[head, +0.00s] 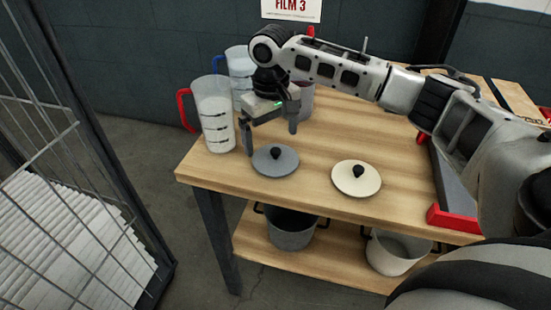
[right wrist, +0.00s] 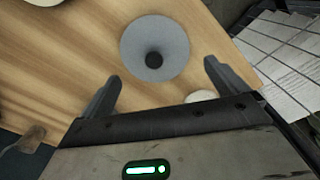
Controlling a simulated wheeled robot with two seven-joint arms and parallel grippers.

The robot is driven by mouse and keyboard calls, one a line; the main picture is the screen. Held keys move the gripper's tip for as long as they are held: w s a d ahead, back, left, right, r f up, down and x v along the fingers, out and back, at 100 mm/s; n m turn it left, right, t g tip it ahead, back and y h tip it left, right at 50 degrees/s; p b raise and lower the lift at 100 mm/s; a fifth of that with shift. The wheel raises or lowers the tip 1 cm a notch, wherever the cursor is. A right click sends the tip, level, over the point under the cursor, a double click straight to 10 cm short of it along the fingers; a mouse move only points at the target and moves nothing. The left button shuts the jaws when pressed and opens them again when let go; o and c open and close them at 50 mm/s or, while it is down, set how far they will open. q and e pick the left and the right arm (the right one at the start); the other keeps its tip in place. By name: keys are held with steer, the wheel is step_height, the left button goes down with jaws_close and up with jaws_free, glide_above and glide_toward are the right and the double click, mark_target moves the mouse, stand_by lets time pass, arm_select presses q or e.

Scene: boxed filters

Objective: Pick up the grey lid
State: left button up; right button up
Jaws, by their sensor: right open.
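The grey lid (head: 276,161) is a round disc with a black knob, lying flat near the front left of the wooden table. My right gripper (head: 270,143) is open above and slightly behind it, with its fingers pointing down. In the right wrist view the grey lid (right wrist: 155,47) lies beyond the two spread fingertips (right wrist: 163,78), apart from them, with its knob roughly between them. Nothing is between the fingers. My left gripper is not in view.
A cream lid (head: 356,178) lies right of the grey lid. A red-handled jug (head: 213,115) and a blue-handled jug (head: 238,70) stand close by on the left. Pots (head: 291,229) sit on the lower shelf. A wire cage (head: 75,190) stands left of the table.

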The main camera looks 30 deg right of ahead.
mark_target(274, 148)
steer(key=f, duration=0.5)
steer(key=shift+d+f, duration=0.35)
steer(key=shift+d, duration=0.05)
steer(key=c, duration=0.6)
